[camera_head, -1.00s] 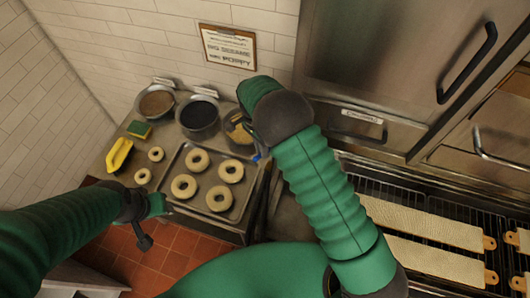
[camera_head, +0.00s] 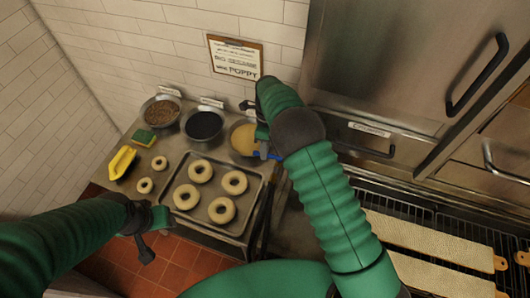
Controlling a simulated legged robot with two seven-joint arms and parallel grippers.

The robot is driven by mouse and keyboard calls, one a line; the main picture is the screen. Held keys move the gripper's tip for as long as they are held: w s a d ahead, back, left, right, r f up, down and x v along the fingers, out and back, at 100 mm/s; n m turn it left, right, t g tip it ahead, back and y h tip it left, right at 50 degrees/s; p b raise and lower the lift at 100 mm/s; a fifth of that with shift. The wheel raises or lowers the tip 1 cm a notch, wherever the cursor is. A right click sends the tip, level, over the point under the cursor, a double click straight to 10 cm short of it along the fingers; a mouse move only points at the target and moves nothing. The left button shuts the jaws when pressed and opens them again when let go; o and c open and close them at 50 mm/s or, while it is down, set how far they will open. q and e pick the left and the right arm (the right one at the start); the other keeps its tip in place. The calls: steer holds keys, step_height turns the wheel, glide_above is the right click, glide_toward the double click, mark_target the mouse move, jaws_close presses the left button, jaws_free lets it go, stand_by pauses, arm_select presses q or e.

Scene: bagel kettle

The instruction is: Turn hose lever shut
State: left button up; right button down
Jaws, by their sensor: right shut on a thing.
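A small blue part (camera_head: 266,153), which looks like the hose lever, shows beside the rightmost bowl, just right of the tray. My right gripper (camera_head: 262,133) is at this part, largely hidden by my own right arm, and is shut on it as far as I can tell. The hose is not clearly seen. My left gripper (camera_head: 158,217) hangs low at the left, in front of the tray's near corner and away from the lever. Whether its jaws are open is unclear.
A metal tray (camera_head: 240,226) holds several bagels. Three bowls of toppings stand behind it, the rightmost one (camera_head: 243,139) yellowish. A sponge (camera_head: 143,138) and a yellow object (camera_head: 122,162) lie left. A steel oven or cabinet (camera_head: 400,70) and a rack with boards stand right.

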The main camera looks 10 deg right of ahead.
steer(key=shift+w+r+m, duration=0.15)
steer(key=shift+w+m, duration=0.35)
steer(key=shift+m, duration=0.1)
steer(key=c, duration=1.6)
jaws_free()
steer(key=shift+w, duration=0.1)
steer(key=shift+o, duration=1.1)
steer(key=shift+a, duration=0.1)
steer(key=b+v, duration=0.2)
steer(key=v, duration=1.4)
steer(key=shift+r, duration=0.3)
